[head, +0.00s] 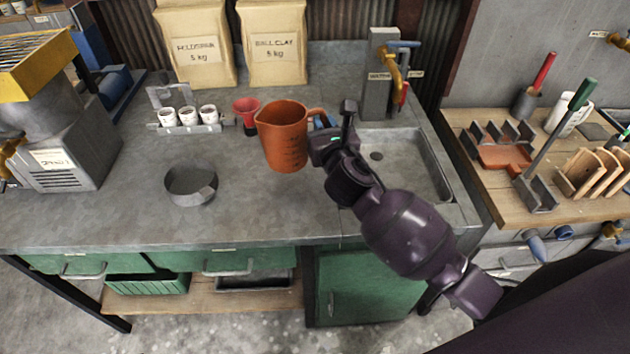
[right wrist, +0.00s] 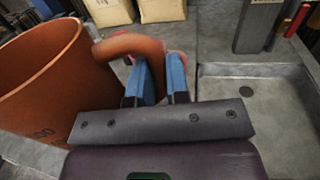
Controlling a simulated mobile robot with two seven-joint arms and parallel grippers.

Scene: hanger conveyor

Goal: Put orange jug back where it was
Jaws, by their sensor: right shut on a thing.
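The orange jug (head: 283,138) is upright over the grey bench, just left of the sink, with its handle toward the right. My right gripper (head: 325,122) is shut on the jug's handle. In the right wrist view the jug (right wrist: 45,95) fills the left side and its handle (right wrist: 130,45) reaches between the blue fingertips of the gripper (right wrist: 158,82). I cannot tell whether the jug's base touches the bench. My left gripper is not in view.
A round grey metal pan (head: 191,186) lies left of the jug. A red funnel (head: 246,112) and several white cups (head: 188,116) in a rack stand behind. The sink (head: 405,165) with its tap (head: 393,75) is right. Paper bags (head: 272,45) stand at the back. The bench front is clear.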

